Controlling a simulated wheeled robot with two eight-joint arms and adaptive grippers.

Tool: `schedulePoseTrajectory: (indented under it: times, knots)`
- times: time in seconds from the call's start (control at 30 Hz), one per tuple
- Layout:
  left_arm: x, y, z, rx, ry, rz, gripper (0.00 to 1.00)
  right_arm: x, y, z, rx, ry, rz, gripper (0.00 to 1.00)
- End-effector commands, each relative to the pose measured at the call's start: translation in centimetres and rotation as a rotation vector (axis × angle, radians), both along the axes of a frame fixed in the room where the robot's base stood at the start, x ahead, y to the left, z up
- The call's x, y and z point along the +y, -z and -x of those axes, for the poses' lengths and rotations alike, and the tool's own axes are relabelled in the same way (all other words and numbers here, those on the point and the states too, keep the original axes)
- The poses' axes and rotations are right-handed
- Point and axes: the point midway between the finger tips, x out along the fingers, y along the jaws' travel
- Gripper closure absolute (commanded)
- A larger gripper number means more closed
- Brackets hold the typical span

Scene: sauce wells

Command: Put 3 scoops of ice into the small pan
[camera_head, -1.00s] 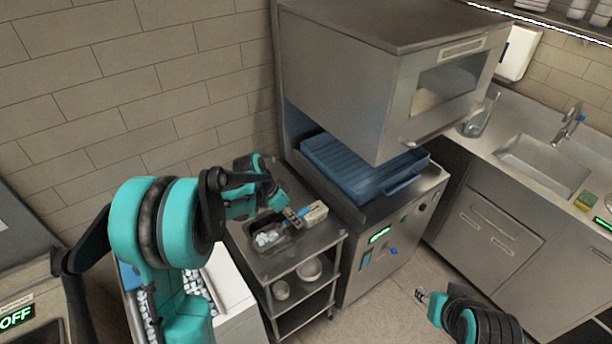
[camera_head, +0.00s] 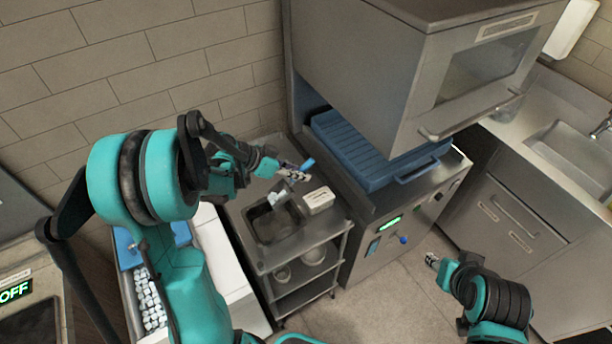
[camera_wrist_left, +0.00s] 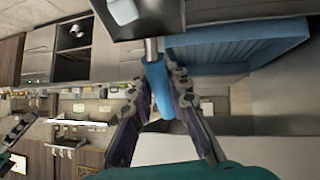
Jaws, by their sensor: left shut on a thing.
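My left gripper (camera_head: 296,173) is shut on the blue handle of a scoop (camera_head: 307,165); in the left wrist view the fingers close around the handle (camera_wrist_left: 159,88). The scoop's head, with a pale lump that looks like ice (camera_head: 278,198), is above the back edge of the small metal pan (camera_head: 265,228) in the cart top. A pale block also shows in the left wrist view (camera_wrist_left: 123,11). The pan looks dark and grey inside; I cannot tell if ice lies in it. Ice cubes (camera_head: 150,303) fill a bin at lower left. My right gripper (camera_head: 432,260) is over the floor, its fingers too small to judge.
A white container (camera_head: 319,200) sits beside the pan on the steel cart (camera_head: 310,236), with bowls (camera_head: 313,255) on the lower shelf. A machine with a blue tray (camera_head: 365,150) stands right of the cart. Floor between cart and counter is clear.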

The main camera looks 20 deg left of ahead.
Motion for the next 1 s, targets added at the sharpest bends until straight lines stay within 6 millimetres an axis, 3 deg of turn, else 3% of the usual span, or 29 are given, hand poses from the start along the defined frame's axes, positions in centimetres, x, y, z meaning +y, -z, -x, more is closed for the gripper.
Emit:
schedulePoseTrajectory:
  times: [0.5,1.0]
  knots:
    - [2.9,-2.9,3.4,-0.309,-0.002,0.264,1.0,0.0,5.1,0.0,0.0,0.0,0.0,0.6]
    - [3.3,-3.7,4.0,-0.355,0.001,0.303,1.0,0.0,5.6,0.0,0.0,0.0,0.0,0.6]
